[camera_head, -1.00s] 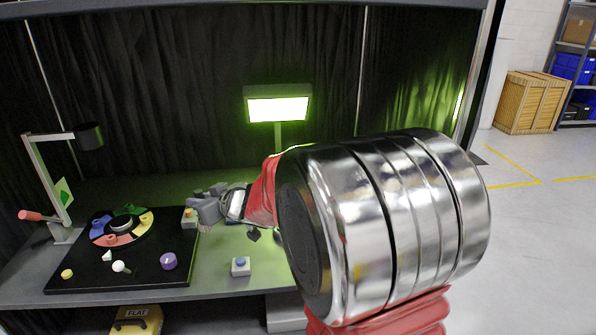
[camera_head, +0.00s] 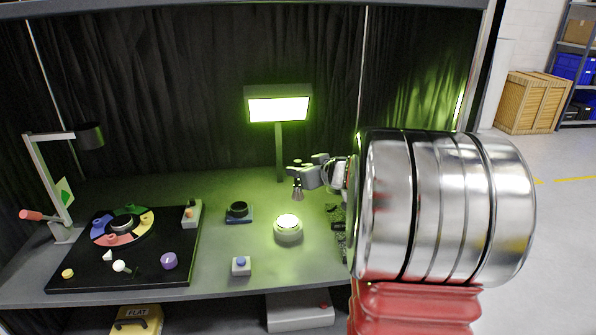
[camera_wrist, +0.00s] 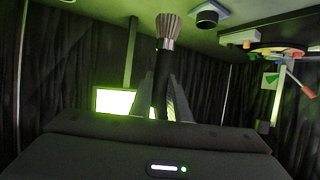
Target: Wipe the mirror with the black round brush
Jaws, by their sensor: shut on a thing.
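My gripper (camera_head: 304,173) is shut on the brush and holds it above the table, in front of the lamp post. The brush's pale, flared bristle head (camera_head: 298,193) points down in the head view. In the wrist view, the bristles (camera_wrist: 168,27) stand beyond the fingers, with a metal collar and a dark handle (camera_wrist: 161,75) running between them. A round fixture with a brightly lit top (camera_head: 288,224), which looks like the mirror, sits on the table below and slightly left of the brush. The bristles are apart from it. The wrist view does not clearly show this fixture.
A black round holder on a blue base (camera_head: 239,212) stands left of the fixture. A blue-button box (camera_head: 241,266) is in front. A lit lamp (camera_head: 278,106) rises behind. A black board (camera_head: 75,275) with coloured parts fills the left. My arm hides the table's right side.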

